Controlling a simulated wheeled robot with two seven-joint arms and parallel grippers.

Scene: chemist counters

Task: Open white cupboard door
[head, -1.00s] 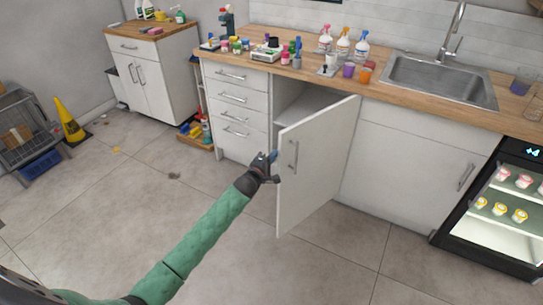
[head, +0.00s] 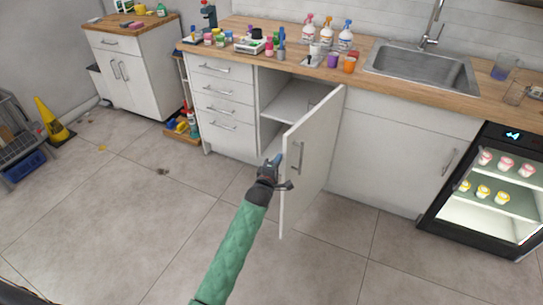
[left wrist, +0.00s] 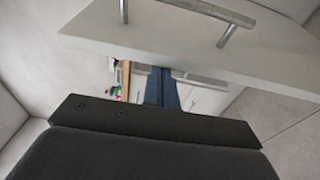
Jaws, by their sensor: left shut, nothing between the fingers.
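The white cupboard door (head: 316,165) stands well open in the head view, swung out from the counter, with its metal bar handle (head: 298,156) on its outer face. The cupboard's inside, with a shelf (head: 297,101), shows to the left of the door. My left gripper (head: 275,163) is shut and empty at the door's free edge, by its inner side; I cannot tell whether it touches. In the left wrist view the door (left wrist: 185,38) and handle (left wrist: 195,10) lie across the top, beyond the shut blue fingers (left wrist: 162,90). My right gripper is not in view.
Drawers (head: 226,105) stand left of the opening, and a closed cupboard (head: 395,150) and a glass-fronted fridge (head: 488,190) stand to the right. Bottles and cups crowd the wooden counter (head: 390,83).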

